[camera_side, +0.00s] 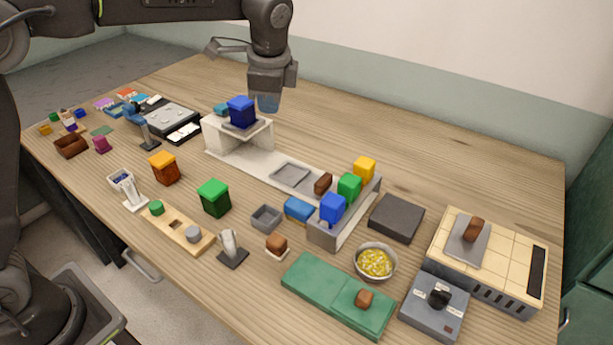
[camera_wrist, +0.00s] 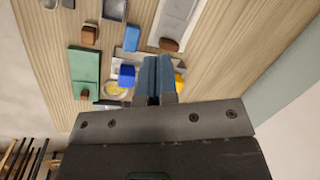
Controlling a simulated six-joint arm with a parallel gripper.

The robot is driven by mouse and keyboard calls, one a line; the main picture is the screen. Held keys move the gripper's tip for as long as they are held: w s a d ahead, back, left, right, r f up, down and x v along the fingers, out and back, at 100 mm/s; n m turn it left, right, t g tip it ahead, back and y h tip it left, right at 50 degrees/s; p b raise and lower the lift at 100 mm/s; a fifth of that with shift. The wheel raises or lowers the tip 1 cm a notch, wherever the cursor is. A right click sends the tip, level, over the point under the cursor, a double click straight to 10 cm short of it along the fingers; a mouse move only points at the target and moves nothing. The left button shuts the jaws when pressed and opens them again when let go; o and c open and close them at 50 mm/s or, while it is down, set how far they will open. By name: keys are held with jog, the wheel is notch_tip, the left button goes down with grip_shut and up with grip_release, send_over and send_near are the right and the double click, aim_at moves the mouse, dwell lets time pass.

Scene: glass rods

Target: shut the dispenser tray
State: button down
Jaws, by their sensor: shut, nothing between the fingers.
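My gripper (camera_side: 267,103) is shut and empty, pointing down behind a white raised stand (camera_side: 225,131) with a blue block (camera_side: 241,112) on top. In the wrist view its blue fingers (camera_wrist: 154,75) are together. I cannot tell for certain which thing is the dispenser tray. A grey and black flat unit (camera_side: 165,116) at the back left has a dark tray (camera_side: 184,133) with white pieces showing at its front edge. My gripper is apart from this unit, to its right and higher.
A long white base runs from the stand to a grey holder (camera_side: 345,226) with blue, green and yellow blocks. A green case (camera_side: 325,285), a bowl of yellow bits (camera_side: 375,262) and a tiled hot plate (camera_side: 490,255) stand at the right. The table's back right is clear.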

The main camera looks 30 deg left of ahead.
aim_at(278, 173)
jog(key=w+d+f+m, duration=0.2)
jog(key=w+f, duration=0.1)
jog(key=f, duration=0.1)
jog(key=w+d+f+m+g+y, duration=0.1)
jog(key=w+d+f+m, duration=0.1)
jog(key=f, duration=0.3)
jog(key=w+d+f+m+y, duration=0.1)
jog(key=w+d+f+m, duration=0.1)
jog(key=f, duration=0.3)
jog(key=shift+w+f+g, duration=0.1)
jog(key=shift+w+g, duration=0.2)
jog(key=shift+w, duration=0.55)
jog(key=x, duration=1)
jog(key=shift+a, duration=0.15)
jog(key=a, duration=0.7)
jog(key=shift+a, duration=0.25)
